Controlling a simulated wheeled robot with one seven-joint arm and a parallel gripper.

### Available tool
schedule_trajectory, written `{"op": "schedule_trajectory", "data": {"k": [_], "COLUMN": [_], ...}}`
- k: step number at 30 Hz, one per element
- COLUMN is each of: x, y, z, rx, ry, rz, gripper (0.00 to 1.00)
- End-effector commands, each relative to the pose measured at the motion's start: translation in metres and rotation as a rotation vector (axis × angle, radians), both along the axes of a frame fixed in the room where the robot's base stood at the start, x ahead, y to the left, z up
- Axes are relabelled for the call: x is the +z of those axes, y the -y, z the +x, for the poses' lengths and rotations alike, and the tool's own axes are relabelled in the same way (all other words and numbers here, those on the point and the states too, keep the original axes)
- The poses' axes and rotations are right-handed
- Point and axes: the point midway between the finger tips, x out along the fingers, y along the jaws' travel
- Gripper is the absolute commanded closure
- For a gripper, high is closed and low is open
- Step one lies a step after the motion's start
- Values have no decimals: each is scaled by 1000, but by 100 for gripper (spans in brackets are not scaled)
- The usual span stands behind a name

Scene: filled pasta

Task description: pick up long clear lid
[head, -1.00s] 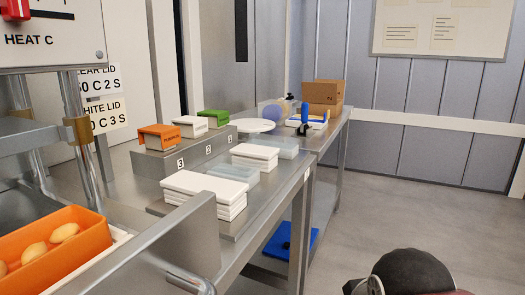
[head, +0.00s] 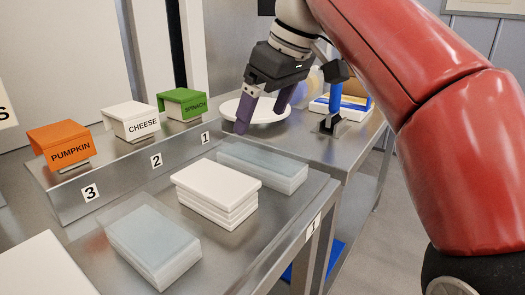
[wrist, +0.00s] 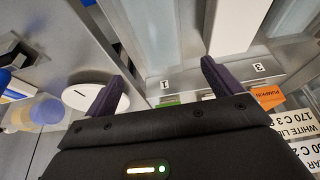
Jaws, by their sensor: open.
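A stack of long clear lids (head: 262,167) lies flat on the metal table, behind the white lids. A shorter, wider clear stack (head: 152,247) lies nearer in the head view. My gripper (head: 263,110) is open and empty, above and behind the long clear stack, with its purple fingers pointing down. In the wrist view the open fingers of my gripper (wrist: 163,72) point towards the long clear lids (wrist: 155,30), which are apart from them. The white plate is partly behind the fingers in the head view.
White lids (head: 216,193) are stacked between the clear stacks. A raised metal step (head: 125,175) carries pumpkin (head: 66,142), cheese (head: 131,120) and spinach (head: 182,104) holders along the back. A white plate (head: 262,112) and a blue-handled tool (head: 334,100) stand beyond.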

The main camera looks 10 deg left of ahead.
Motion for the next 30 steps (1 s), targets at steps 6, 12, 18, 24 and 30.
{"op": "schedule_trajectory", "data": {"k": [6,12,18,24,30], "x": [-27,-55,-62,-62,-62], "y": [-8,-19,-22,-22,-22], "z": [3,6,8,9,8], "rx": [-2,-4,-5,-6,-6], "ry": [0,0,2,1,1], "rz": [-1,-1,0,1,1], "gripper": [9,9,9,16,42]}}
